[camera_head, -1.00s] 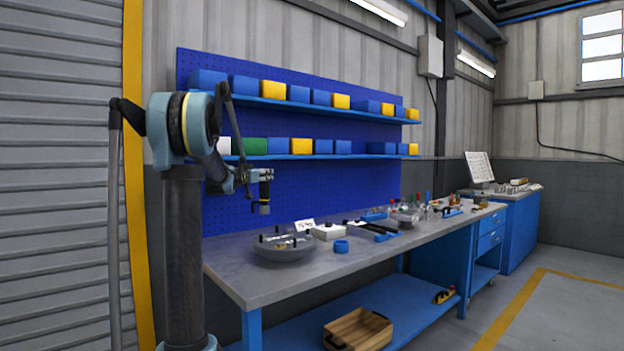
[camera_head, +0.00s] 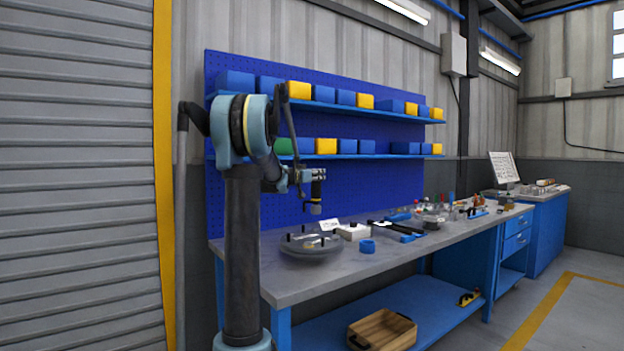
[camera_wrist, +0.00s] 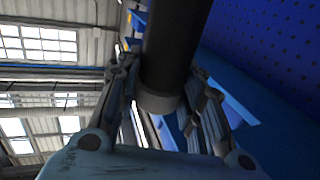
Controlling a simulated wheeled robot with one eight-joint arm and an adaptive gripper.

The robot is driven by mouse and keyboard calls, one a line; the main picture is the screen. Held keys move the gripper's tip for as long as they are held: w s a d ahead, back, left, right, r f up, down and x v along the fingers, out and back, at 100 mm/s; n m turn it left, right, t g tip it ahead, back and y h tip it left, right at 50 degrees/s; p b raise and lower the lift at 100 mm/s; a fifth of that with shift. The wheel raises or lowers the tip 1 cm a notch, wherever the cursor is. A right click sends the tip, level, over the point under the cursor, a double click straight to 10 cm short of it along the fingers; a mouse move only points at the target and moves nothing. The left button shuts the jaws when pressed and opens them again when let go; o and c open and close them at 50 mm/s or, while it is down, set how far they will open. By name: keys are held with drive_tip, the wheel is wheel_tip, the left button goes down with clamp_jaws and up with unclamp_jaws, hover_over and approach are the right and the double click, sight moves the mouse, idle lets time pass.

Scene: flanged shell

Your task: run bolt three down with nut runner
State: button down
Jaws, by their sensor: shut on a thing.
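My gripper (camera_head: 305,176) is shut on the nut runner, a dark cylinder with a grey end (camera_head: 316,197), held upright above the bench. In the wrist view the dark body of the nut runner (camera_wrist: 172,55) sits between the two fingers, its grey collar near the palm. The round grey flanged shell (camera_head: 311,247) lies on the near left of the bench, with several dark bolts standing around its rim. The nut runner is above the shell and apart from it. Which bolt is number three cannot be told at this size.
Tools and small parts crowd the workbench (camera_head: 300,288) further right. Blue shelves (camera_head: 375,156) with bins are behind. A wooden crate (camera_head: 382,330) sits on the lower shelf.

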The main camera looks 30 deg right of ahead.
sight(313, 192)
drive_tip(key=shift+a, duration=0.15)
drive_tip(key=shift+f, duration=2.6)
drive_tip(key=shift+r, duration=0.1)
drive_tip(key=shift+f, duration=1.35)
drive_tip(key=shift+n+t, duration=0.3)
drive_tip(key=shift+t, duration=0.1)
drive_tip(key=shift+t+y, duration=0.3)
drive_tip(key=shift+w+a+f+n+t+y, duration=0.1)
drive_tip(key=shift+n+t+y, duration=0.2)
drive_tip(key=shift+n+t, duration=0.25)
idle(0.6)
idle(0.4)
